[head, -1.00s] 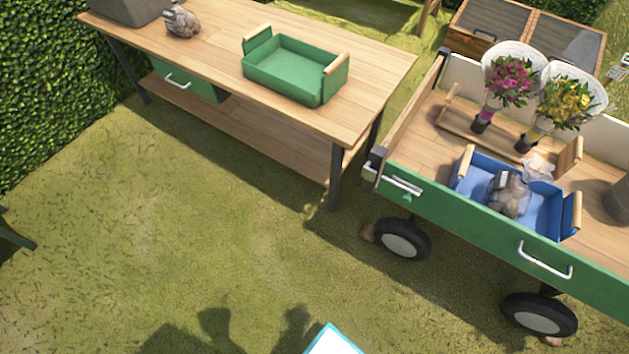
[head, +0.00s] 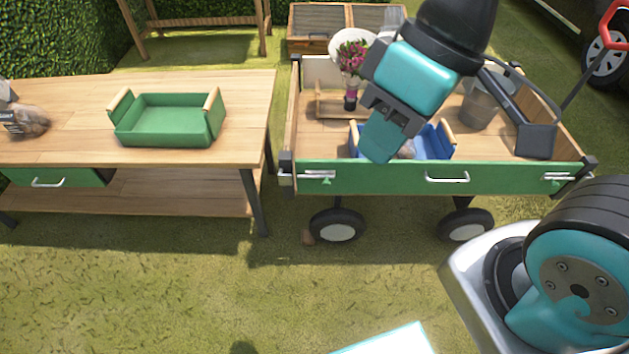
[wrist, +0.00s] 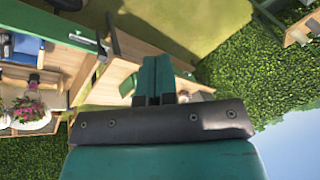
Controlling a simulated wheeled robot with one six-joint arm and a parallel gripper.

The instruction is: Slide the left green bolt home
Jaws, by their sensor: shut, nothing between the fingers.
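The left bolt (head: 312,175) is a silver rod with a small green knob, at the left end of the cart's green side panel (head: 385,178), by the dark corner post (head: 286,168). How far its rod reaches into the post is too small to tell. My gripper (head: 378,150), teal with a dark grey jaw block, is in front of the cart, up and right of the left bolt, apart from it. Its fingers are shut and empty, also in the wrist view (wrist: 153,80). A similar bolt (head: 558,178) sits at the panel's right end.
The cart holds a blue tray (head: 440,143), partly hidden by my gripper, a bouquet (head: 352,58) and a grey bucket (head: 481,105). A silver handle (head: 447,178) sticks out mid-panel. A table with a green tray (head: 172,130) stands left.

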